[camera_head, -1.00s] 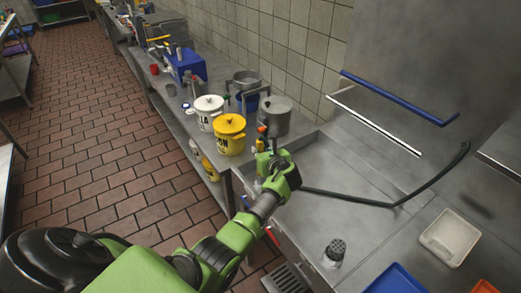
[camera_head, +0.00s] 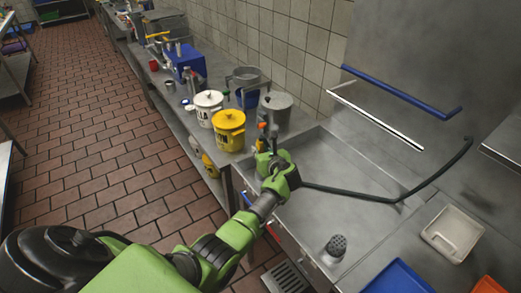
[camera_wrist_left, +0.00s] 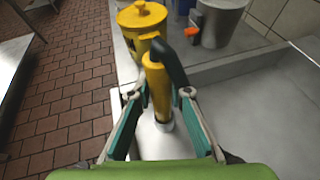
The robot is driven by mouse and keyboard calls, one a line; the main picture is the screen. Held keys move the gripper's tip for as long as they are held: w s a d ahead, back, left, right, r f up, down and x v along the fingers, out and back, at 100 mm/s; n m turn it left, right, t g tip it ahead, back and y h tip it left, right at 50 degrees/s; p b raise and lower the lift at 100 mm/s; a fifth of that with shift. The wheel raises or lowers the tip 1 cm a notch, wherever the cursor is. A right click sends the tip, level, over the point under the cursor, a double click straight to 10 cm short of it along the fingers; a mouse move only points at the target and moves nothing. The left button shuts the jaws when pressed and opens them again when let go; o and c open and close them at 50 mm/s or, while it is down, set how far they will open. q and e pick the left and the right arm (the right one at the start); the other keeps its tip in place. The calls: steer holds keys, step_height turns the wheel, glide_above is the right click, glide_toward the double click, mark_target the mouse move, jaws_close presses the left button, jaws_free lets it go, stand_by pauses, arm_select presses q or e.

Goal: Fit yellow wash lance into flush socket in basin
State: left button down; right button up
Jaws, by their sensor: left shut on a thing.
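My left gripper (camera_head: 268,158) is above the left end of the steel basin (camera_head: 345,165). In the left wrist view, the gripper (camera_wrist_left: 159,95) is shut on the yellow wash lance (camera_wrist_left: 158,88), which stands roughly upright between its fingers. A black hose (camera_head: 350,194) runs from the lance to the wall on the right. A grey ring (camera_wrist_left: 165,126) shows at the lance's lower end; I cannot tell whether it is part of the lance or the socket. My right gripper is out of view.
A yellow lidded bucket (camera_head: 229,130), a white bucket (camera_head: 207,107) and a grey pot (camera_head: 275,108) stand on the counter beyond my gripper. Blue and white rails cross the wall.

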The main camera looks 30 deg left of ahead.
arm_select(q)
steer(key=shift+f+b, duration=0.65)
steer(key=shift+f, duration=0.3)
steer(key=c, duration=1.8)
jaws_free()
steer(key=shift+c, duration=0.2)
steer(key=shift+o, duration=0.3)
steer(key=shift+s+d, duration=0.1)
steer(key=v, duration=1.1)
steer(key=shift+s+d+r, duration=0.2)
steer(key=shift+d, duration=0.1)
